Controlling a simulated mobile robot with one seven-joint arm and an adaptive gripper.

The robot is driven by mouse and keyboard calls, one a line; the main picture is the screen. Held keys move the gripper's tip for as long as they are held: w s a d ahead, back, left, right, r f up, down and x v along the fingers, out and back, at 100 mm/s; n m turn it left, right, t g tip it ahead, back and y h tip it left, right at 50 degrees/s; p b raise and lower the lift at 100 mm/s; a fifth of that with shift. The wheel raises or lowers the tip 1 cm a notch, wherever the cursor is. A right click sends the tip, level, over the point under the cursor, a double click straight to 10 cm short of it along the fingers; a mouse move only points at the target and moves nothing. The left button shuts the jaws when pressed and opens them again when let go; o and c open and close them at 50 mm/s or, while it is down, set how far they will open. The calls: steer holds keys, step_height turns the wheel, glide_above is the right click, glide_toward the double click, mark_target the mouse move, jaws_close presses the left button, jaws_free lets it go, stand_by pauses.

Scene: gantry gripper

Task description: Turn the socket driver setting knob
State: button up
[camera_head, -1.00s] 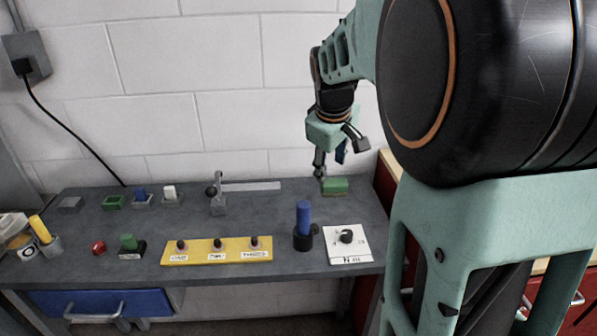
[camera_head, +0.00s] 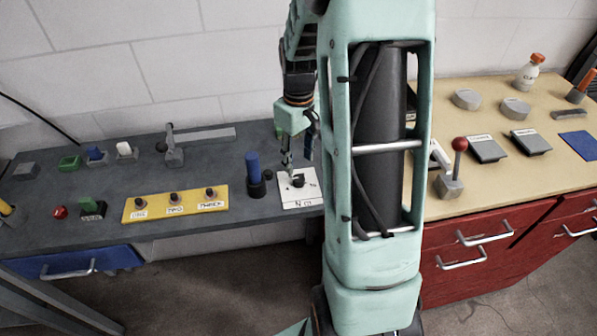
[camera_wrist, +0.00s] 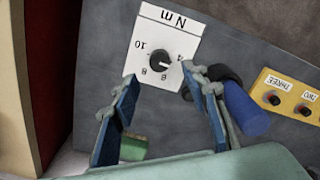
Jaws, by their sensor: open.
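The setting knob (camera_head: 298,181) is a round black dial on a white plate (camera_head: 293,200) near the grey bench's front right edge. In the wrist view the knob (camera_wrist: 157,62) has a light pointer mark. The white plate (camera_wrist: 176,21) reads "N m", with numbers around the dial. My gripper (camera_wrist: 158,77) is open, its blue-padded fingers on either side of the knob's near side, with nothing between them. In the head view my gripper (camera_head: 288,160) points down just above the knob. I cannot tell whether it touches the knob.
A blue-handled tool in a black holder (camera_head: 256,179) stands close left of the plate; it is near one finger in the wrist view (camera_wrist: 243,108). A yellow panel (camera_head: 190,203) with three black knobs lies further left. A tan-topped red cabinet (camera_head: 480,190) is at right.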

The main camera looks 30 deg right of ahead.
mark_target(299, 178)
step_height(299, 178, down, 7)
steer(key=shift+r, duration=0.1)
stand_by(0.3)
jaws_close()
